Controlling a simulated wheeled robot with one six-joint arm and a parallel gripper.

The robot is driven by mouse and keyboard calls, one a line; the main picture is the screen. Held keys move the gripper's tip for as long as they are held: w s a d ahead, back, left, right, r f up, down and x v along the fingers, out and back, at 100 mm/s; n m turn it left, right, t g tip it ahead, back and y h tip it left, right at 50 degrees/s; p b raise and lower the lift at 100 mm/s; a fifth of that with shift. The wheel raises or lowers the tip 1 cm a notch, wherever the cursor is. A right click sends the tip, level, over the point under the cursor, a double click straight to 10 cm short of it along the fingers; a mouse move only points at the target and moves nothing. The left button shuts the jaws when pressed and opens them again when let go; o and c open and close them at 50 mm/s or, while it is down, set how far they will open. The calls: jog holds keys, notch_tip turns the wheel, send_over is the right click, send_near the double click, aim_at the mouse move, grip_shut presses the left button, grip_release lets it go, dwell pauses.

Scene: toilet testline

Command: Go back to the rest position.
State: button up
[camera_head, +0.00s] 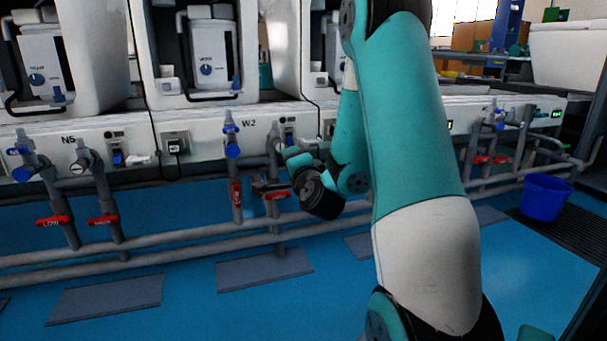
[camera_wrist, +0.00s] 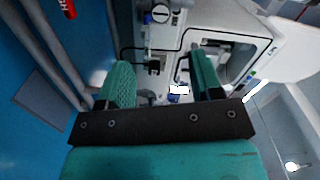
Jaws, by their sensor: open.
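My gripper (camera_wrist: 160,85) shows in the wrist view with its two teal fingers spread apart and nothing between them. It points toward the white test station (camera_wrist: 185,30), with a socket and cable showing beyond the fingertips. In the head view my teal and white arm crosses the right of centre, bent down in front of the stations. The fingers are mostly hidden there behind the dark wrist.
White stations (camera_head: 205,55) stand in a row on a white bench front (camera_head: 85,140). Grey pipes with red valve handles (camera_head: 105,219) run below. A blue bucket (camera_head: 545,197) stands at right. The blue floor (camera_head: 200,310) in front is clear except for grey plates.

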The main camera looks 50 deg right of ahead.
jog(key=shift+s+a, duration=0.35)
jog(key=shift+s, duration=0.15)
